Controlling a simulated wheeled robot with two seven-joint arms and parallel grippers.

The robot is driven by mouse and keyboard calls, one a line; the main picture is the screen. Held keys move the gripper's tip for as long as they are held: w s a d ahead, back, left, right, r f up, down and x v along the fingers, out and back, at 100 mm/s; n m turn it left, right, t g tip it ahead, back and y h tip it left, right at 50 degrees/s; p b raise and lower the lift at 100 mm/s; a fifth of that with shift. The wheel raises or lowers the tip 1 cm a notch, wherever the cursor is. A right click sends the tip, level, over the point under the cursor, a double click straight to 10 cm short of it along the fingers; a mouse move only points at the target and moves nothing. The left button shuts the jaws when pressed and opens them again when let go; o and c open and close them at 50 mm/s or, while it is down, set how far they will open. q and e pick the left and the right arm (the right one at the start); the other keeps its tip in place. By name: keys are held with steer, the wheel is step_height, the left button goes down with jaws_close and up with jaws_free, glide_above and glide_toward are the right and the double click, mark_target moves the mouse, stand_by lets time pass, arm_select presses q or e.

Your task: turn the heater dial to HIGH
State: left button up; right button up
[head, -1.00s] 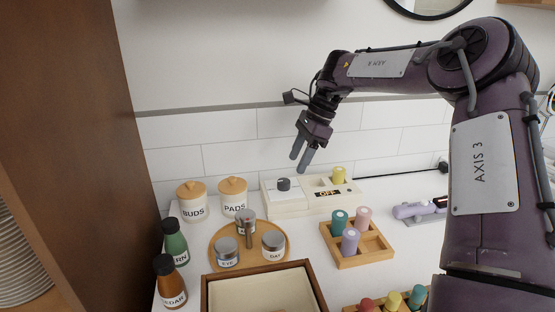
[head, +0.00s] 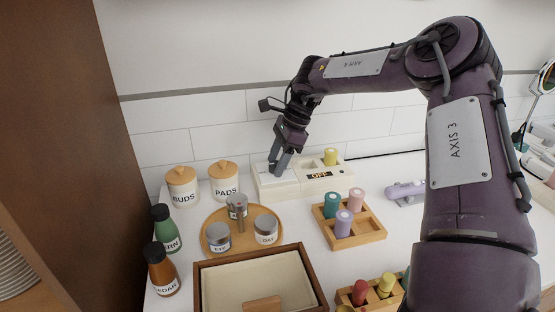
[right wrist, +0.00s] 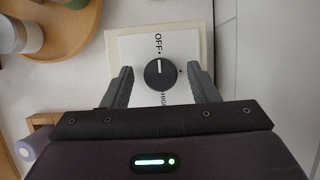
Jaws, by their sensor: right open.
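The heater dial (right wrist: 159,73) is a round black knob with a white pointer line, on a white plate marked OFF and HIGH. The pointer line is aimed at OFF. My right gripper (head: 277,169) reaches down over the dial. In the right wrist view its two fingers stand open on either side of the dial, with gaps on both sides. In the head view the fingers hide the dial. My left gripper is not in view.
A yellow roller (head: 330,157) stands in the unit's right part. Left are jars marked BUDS (head: 183,190) and PADS (head: 224,184), and a round wooden tray (head: 209,245) with tins. A wooden rack (head: 364,238) holds several rollers in front. An open box (head: 250,282) sits nearer.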

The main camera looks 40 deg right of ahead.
steer(key=shift+c, duration=0.3)
steer(key=c, duration=0.9)
